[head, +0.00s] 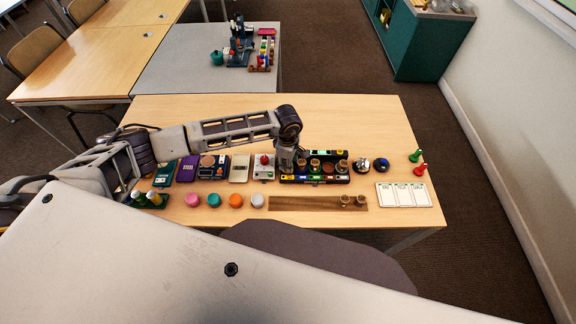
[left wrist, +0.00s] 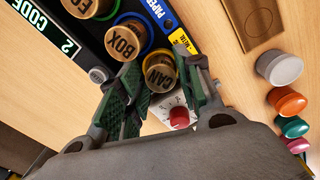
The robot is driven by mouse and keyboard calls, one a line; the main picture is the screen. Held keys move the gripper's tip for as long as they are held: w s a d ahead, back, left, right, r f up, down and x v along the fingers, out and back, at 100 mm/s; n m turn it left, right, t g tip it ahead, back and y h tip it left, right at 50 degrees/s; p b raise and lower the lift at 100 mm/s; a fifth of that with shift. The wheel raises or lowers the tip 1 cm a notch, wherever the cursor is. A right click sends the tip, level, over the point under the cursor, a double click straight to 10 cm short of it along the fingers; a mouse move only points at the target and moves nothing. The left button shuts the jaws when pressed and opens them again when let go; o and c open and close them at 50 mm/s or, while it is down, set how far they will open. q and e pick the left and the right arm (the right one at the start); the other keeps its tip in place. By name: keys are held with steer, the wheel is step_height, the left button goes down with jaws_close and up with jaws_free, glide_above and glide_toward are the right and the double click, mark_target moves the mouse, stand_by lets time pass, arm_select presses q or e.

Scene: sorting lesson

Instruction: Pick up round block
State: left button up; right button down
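Several round wooden blocks stand in a black sorting tray (head: 315,181). In the left wrist view the round block marked CAN (left wrist: 160,72) sits in a yellow ring at the end of the tray, beside the block marked BOX (left wrist: 122,40). My left gripper (head: 288,165) is over the left end of the tray, pointing down. In the left wrist view its fingers (left wrist: 163,72) are apart, on either side of the CAN block; whether they touch it I cannot tell. In the head view the gripper hides this block. My right gripper is out of view.
A device with a red knob (head: 264,161) stands close left of the tray. Pink, teal, orange and white (head: 257,200) round pieces lie in front.

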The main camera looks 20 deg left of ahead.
arm_select(q)
steer(key=c, duration=0.4)
steer(key=shift+c, duration=0.2)
steer(key=shift+r, duration=0.1)
steer(key=shift+r+p, duration=2.05)
steer(key=shift+r, duration=1.8)
steer(key=shift+r+p, duration=0.45)
steer(key=shift+r, duration=0.6)
